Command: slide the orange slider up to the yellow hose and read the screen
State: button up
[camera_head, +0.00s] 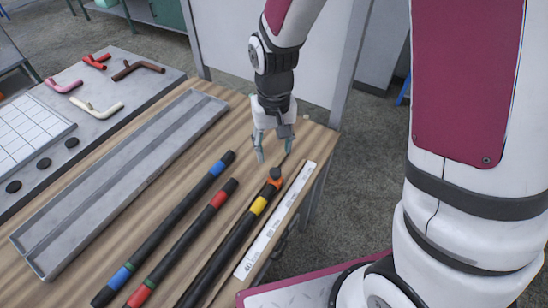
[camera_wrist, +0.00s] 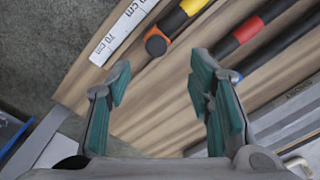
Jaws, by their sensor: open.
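The yellow-banded black hose (camera_head: 259,205) lies on the wooden table, beside a white ruler strip (camera_head: 273,225). The orange slider (camera_head: 272,183), with a dark round knob, sits at the hose's far end, close to the yellow band. In the wrist view the orange slider (camera_wrist: 157,42) and the yellow band (camera_wrist: 193,7) show near the top, with the ruler (camera_wrist: 125,30) to their left. My gripper (camera_head: 273,157) is open and empty just beyond the slider. Its teal-padded fingers (camera_wrist: 160,82) point toward the slider without touching it. I cannot make out a screen reading.
A red-banded hose (camera_head: 220,199) and a blue-banded hose (camera_head: 217,168) lie to the left. A long grey metal tray (camera_head: 188,104) is beyond them. A grey board (camera_head: 150,75) holds several coloured bent pipes. The table's edge runs close on the right.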

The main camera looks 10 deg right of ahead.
jog(key=shift+r, duration=1.15)
jog(key=s+d+r+t, duration=0.2)
jog(key=s+d+r, duration=0.2)
jog(key=s+r, duration=0.4)
jog(key=s+d+r+t, duration=0.3)
jog(key=s+r, duration=0.6)
jog(key=r, duration=0.3)
jog(key=shift+d+r, duration=0.15)
jog(key=shift+d, duration=0.35)
